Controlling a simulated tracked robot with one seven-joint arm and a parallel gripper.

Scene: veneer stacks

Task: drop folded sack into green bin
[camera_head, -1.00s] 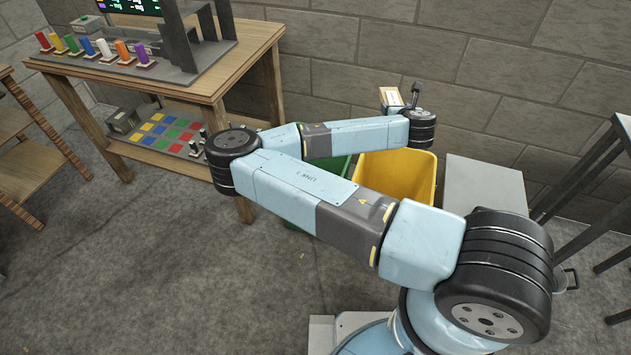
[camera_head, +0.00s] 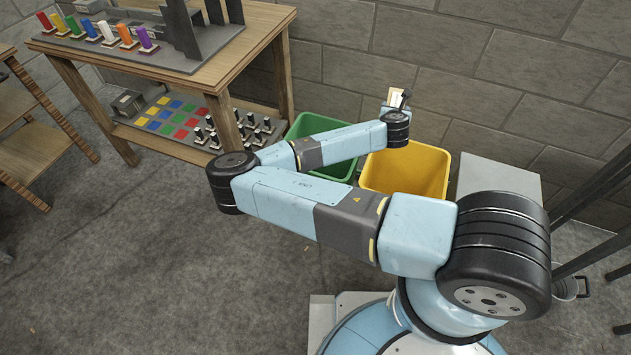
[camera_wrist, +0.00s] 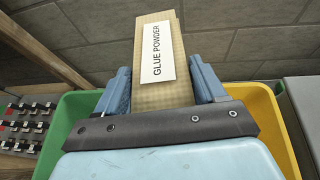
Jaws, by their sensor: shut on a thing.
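A folded tan sack (camera_wrist: 180,85) with a white "GLUE POWDER" label stands upright between the two blue fingers of my gripper (camera_wrist: 160,68) in the wrist view. My gripper is shut on it. In the head view the sack (camera_head: 394,97) shows small, held above the back of the bins, near where they meet. The green bin (camera_head: 304,125) stands left of the yellow one, partly hidden by my forearm. Its rim also shows at the left in the wrist view (camera_wrist: 66,108), below the sack.
A yellow bin (camera_head: 430,168) stands right beside the green bin. A grey box (camera_head: 500,177) is further right. A wooden workbench (camera_head: 215,85) with coloured blocks and a lower shelf stands left. A block wall (camera_head: 470,70) rises close behind the bins.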

